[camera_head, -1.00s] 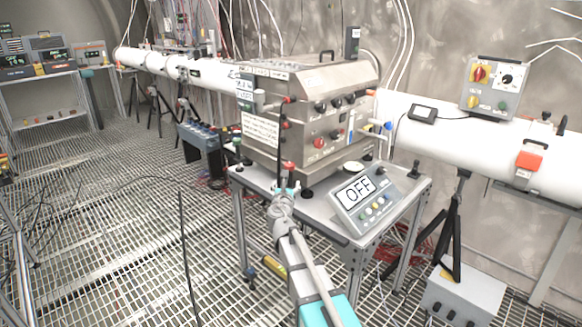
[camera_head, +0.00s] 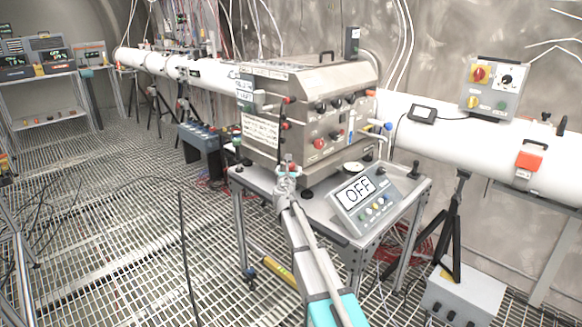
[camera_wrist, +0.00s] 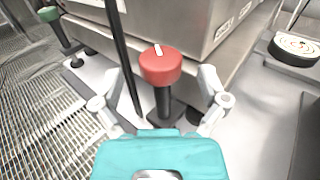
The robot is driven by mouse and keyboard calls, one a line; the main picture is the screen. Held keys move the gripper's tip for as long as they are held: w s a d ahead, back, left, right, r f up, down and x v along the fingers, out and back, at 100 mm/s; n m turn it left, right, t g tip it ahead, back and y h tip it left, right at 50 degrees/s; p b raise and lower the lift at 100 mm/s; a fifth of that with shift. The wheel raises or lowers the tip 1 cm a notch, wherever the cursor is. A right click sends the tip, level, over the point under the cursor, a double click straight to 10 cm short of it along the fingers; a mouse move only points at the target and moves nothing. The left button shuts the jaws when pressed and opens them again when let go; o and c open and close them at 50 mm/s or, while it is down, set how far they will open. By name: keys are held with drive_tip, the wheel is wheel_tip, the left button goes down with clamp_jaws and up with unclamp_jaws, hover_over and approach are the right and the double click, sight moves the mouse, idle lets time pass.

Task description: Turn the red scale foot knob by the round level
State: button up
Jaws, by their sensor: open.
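The red scale foot knob (camera_wrist: 161,66) stands upright on a dark stem and base in the wrist view, with a white mark on its top. My gripper (camera_wrist: 162,92) is open, with one finger on each side of the knob's stem and a gap on both sides. In the head view my gripper (camera_head: 286,174) is at the table's left front corner, and the knob is mostly hidden there. The round level (camera_wrist: 296,47) is a white disc in a dark ring at the upper right of the wrist view, right of the knob.
The steel box (camera_head: 300,115) stands close behind the knob. A green knob (camera_wrist: 48,15) is at the far left of the wrist view. A dark upright bar (camera_wrist: 122,50) passes just left of the knob.

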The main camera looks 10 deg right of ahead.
drive_tip(key=shift+x, duration=1.45)
drive_tip(key=c, duration=1.1)
drive_tip(key=shift+d, duration=0.15)
drive_tip(key=shift+c, duration=0.3)
drive_tip(key=shift+a+m+h, duration=0.2)
drive_tip(key=shift+m+h, duration=0.1)
drive_tip(key=shift+h, duration=0.1)
drive_tip(key=shift+h, duration=0.3)
